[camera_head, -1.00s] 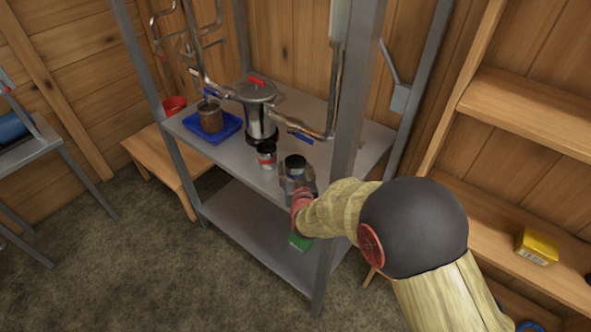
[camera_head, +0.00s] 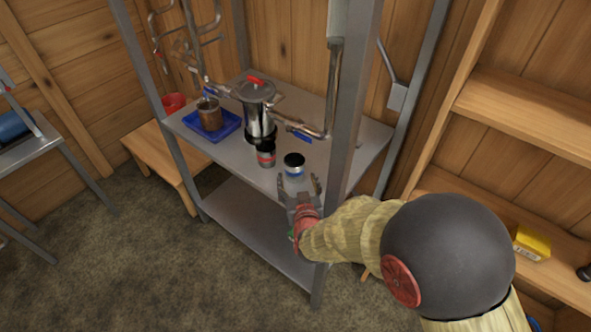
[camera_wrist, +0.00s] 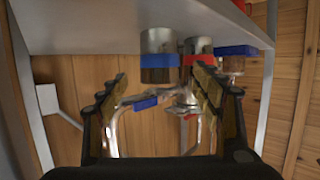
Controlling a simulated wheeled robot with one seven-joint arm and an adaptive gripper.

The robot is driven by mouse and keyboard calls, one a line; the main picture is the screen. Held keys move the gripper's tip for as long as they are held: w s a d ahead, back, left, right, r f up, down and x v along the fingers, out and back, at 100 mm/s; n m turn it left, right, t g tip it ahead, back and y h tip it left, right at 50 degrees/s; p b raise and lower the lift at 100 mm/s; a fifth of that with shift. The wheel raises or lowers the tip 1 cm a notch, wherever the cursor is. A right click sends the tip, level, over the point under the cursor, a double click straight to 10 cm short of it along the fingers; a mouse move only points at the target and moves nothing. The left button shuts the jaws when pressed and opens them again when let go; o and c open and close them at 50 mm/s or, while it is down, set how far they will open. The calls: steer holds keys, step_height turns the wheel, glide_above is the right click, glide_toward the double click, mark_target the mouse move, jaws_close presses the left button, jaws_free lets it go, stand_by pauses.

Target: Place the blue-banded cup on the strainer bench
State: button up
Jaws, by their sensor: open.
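The blue-banded cup (camera_head: 294,178) stands upright on the steel bench top (camera_head: 225,150), near its front edge; in the head view its top looks dark and its body pale. In the upside-down wrist view the cup (camera_wrist: 159,48) shows its blue band, ahead of and between my fingers. My gripper (camera_head: 299,194) is open and empty, just in front of the cup at the bench edge. The fingers appear apart from the cup. I take this bench, which bears a steel pot (camera_head: 258,112), as the strainer bench.
A red-banded cup (camera_head: 265,154) stands close left of the blue-banded cup, beside the pot. A blue tray (camera_head: 228,131) with a brown-filled cup (camera_head: 209,112) is farther left. A steel post (camera_head: 345,140) rises close right of my gripper. Wooden shelves (camera_head: 525,110) stand at right.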

steer(key=shift+p+v, duration=0.3)
steer(key=shift+v, duration=1.4)
